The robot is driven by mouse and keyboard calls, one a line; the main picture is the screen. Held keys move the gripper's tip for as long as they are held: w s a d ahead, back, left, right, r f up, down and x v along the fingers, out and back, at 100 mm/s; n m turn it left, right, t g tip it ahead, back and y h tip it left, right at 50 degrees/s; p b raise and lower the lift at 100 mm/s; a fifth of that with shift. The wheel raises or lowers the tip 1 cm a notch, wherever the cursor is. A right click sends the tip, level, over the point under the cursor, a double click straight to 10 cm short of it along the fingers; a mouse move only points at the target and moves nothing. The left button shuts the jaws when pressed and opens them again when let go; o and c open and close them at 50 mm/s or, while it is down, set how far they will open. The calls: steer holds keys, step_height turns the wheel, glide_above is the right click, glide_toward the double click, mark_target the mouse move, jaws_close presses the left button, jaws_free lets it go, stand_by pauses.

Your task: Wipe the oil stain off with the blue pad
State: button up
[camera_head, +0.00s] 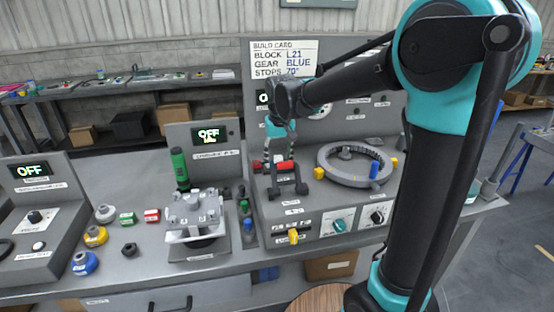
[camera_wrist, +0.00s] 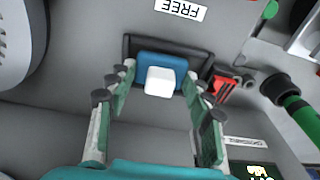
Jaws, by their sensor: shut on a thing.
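In the wrist view, the blue pad (camera_wrist: 172,62) with a white block (camera_wrist: 159,82) on it lies between the fingertips of my gripper (camera_wrist: 158,78). The fingers are shut on the pad. A dark holder (camera_wrist: 203,61) surrounds the pad's far side; I cannot tell whether the pad rests in it or is clear of it. In the head view my gripper (camera_head: 280,158) points down over the rear left of the middle console, and the pad cannot be made out there. I cannot make out an oil stain in either view.
A red-handled part (camera_head: 285,167) on a dark stand and a grey ring (camera_head: 352,163) with pegs are on the console. A green-handled tool (camera_head: 180,168) stands to the left, behind a metal fixture (camera_head: 193,214). Several coloured parts lie farther left.

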steer(key=shift+a+r, duration=0.15)
steer(key=shift+r, duration=3.35)
steer(key=shift+a+f, duration=0.1)
steer(key=shift+f, duration=2.7)
steer(key=shift+f, duration=0.75)
steer(key=shift+s, duration=0.1)
steer(key=shift+s+a, duration=0.1)
steer(key=shift+a, duration=0.4)
steer(key=shift+d+r, duration=0.1)
